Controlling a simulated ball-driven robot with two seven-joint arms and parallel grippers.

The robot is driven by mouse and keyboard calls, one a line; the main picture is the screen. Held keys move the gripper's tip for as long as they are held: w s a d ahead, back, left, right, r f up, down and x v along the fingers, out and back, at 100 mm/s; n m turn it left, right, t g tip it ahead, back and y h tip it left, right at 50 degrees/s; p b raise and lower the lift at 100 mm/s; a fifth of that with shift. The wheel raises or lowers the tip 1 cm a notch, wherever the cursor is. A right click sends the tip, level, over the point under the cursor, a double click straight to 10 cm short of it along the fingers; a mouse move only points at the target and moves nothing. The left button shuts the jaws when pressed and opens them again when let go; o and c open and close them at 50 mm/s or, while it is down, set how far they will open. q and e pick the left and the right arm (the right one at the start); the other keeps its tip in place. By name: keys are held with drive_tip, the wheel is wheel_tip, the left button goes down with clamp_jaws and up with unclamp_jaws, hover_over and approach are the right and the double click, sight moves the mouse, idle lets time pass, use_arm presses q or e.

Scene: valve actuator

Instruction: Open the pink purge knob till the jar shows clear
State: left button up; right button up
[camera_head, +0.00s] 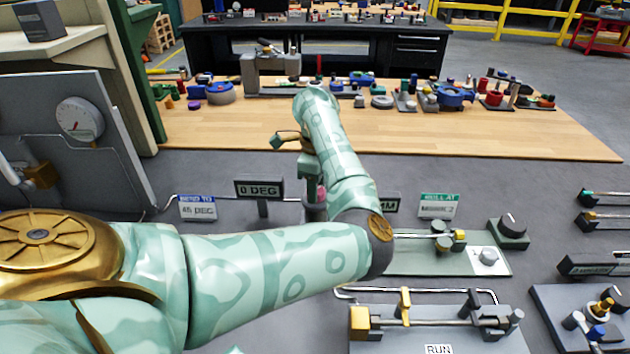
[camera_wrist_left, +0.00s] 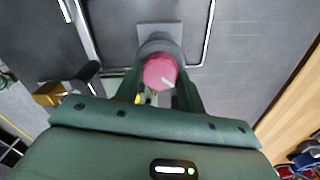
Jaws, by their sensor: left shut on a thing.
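The pink purge knob (camera_wrist_left: 160,71) is in the middle of the left wrist view, a round ribbed cap with a pale mark toward its lower right edge. It sits in front of a grey round collar on a panel. My left gripper (camera_wrist_left: 162,88) is shut on it, one dark green finger on each side. In the head view a small bit of the pink knob (camera_head: 321,192) shows beside my left gripper (camera_head: 313,190); my forearm hides much of that area. I cannot make out the jar in either view. My right gripper is not in view.
A sign reading 0 DEG (camera_head: 259,187) and a 45 DEG card (camera_head: 198,208) stand left of the gripper. A grey panel with a dial gauge (camera_head: 80,119) is at the left. A plate with rods (camera_head: 437,325) lies in front, and a wooden bench (camera_head: 400,137) with parts behind.

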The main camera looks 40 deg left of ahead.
use_arm(q)
drive_tip(key=m+p, duration=0.3)
drive_tip(key=m, duration=0.2)
drive_tip(key=shift+r, duration=0.15)
drive_tip(key=shift+m+p, duration=0.95)
drive_tip(key=shift+m, duration=0.95)
drive_tip(key=o, duration=1)
wheel_tip(320, 180, up, 16)
drive_tip(key=p, duration=0.3)
drive_tip(key=shift+p, duration=0.35)
